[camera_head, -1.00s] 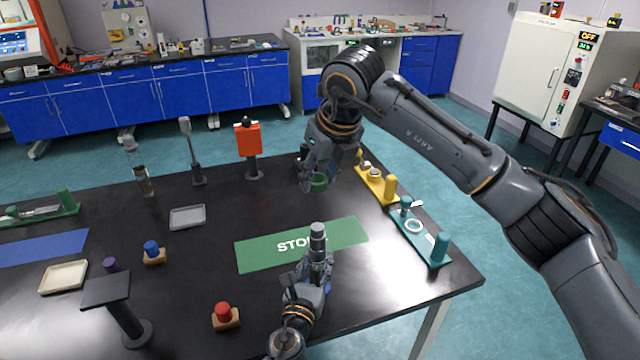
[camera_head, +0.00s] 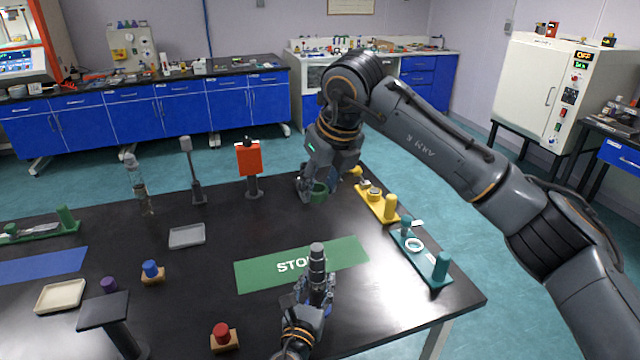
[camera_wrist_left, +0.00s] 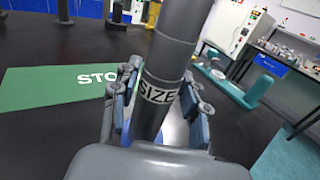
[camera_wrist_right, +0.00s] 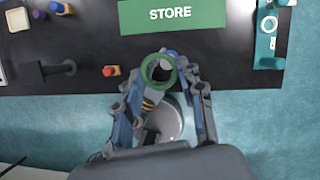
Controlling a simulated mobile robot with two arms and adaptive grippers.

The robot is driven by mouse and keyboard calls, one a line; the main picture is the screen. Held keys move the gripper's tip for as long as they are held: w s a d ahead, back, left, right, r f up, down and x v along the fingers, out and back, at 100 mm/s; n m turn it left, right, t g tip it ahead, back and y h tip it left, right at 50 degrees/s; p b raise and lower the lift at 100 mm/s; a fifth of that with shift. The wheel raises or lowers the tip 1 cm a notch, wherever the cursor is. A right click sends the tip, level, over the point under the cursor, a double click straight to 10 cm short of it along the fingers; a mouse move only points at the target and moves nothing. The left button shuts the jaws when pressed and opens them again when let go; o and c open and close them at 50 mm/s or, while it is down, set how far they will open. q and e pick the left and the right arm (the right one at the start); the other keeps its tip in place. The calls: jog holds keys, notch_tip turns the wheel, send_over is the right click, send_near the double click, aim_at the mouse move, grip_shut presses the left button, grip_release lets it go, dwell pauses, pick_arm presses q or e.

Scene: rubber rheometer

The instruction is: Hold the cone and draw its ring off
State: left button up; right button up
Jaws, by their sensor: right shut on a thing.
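The cone (camera_head: 317,262) is a grey stepped column with a narrow top. It stands nearly upright in my left gripper (camera_head: 315,290), over the front edge of the green mat. In the left wrist view, the cone (camera_wrist_left: 170,55) carries a SIZE band and the fingers flank it closely; its foot is hidden. My right gripper (camera_head: 309,190) is shut on the green ring (camera_head: 319,196), held above the cone and apart from it. In the right wrist view, the ring (camera_wrist_right: 146,76) sits between the fingertips, and the cone's top shows through its opening.
A green STORE mat (camera_head: 258,275) lies on the black table. Yellow (camera_head: 376,206) and teal (camera_head: 436,276) stands are at the right. An orange block on a post (camera_head: 249,158) stands behind. A red-knobbed block (camera_head: 222,336) is front left. Table between mat and grey tray (camera_head: 187,236) is clear.

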pick_arm(q)
jog(key=shift+o, duration=0.7)
